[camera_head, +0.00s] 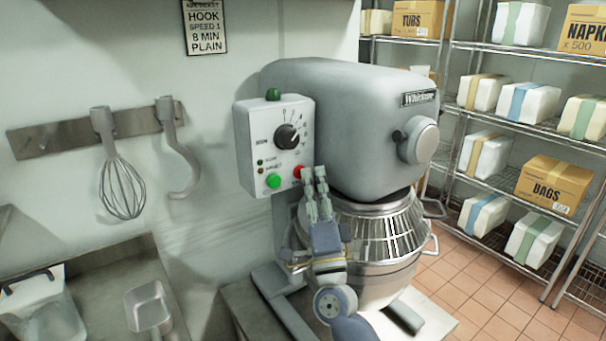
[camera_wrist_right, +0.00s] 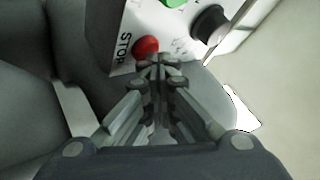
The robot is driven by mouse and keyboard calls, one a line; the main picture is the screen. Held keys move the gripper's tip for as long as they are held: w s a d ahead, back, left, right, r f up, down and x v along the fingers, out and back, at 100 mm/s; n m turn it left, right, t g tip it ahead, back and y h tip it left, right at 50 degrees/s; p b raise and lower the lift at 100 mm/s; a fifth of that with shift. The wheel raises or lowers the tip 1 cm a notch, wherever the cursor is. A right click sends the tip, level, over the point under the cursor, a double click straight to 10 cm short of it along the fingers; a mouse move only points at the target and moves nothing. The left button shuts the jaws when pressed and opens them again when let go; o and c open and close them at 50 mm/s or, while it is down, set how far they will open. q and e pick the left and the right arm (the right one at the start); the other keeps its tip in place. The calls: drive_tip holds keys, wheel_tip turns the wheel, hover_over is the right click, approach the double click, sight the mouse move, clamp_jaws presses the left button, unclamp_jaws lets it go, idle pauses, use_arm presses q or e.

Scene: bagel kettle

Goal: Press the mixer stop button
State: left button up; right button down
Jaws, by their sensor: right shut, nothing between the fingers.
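The grey mixer (camera_head: 345,120) stands in the middle of the head view, with a white control panel (camera_head: 255,135) on its left side. The red stop button (camera_head: 299,171) is at the panel's lower right, beside the green button (camera_head: 273,181). My right gripper (camera_head: 314,172) is shut and empty, its fingertips right at the red button. In the right wrist view the red stop button (camera_wrist_right: 146,46) sits just beyond the fingertips (camera_wrist_right: 160,62), beside the word STOP. I cannot tell whether they touch. My left gripper is out of view.
The mixer's bowl with a wire guard (camera_head: 385,235) is just right of my right gripper. A whisk (camera_head: 122,185) and a hook (camera_head: 180,150) hang on the wall at left. Shelves with boxes (camera_head: 555,185) stand at right. A dial (camera_head: 288,137) is above the buttons.

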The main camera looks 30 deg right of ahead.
drive_tip(key=shift+y, duration=0.3)
drive_tip(key=shift+s, duration=0.85)
drive_tip(key=shift+s+d+p, duration=0.15)
drive_tip(key=shift+s+p, duration=0.15)
drive_tip(key=shift+s, duration=0.95)
drive_tip(key=shift+s+d+p, duration=0.1)
drive_tip(key=shift+s+p, duration=0.15)
drive_tip(key=shift+s, duration=1)
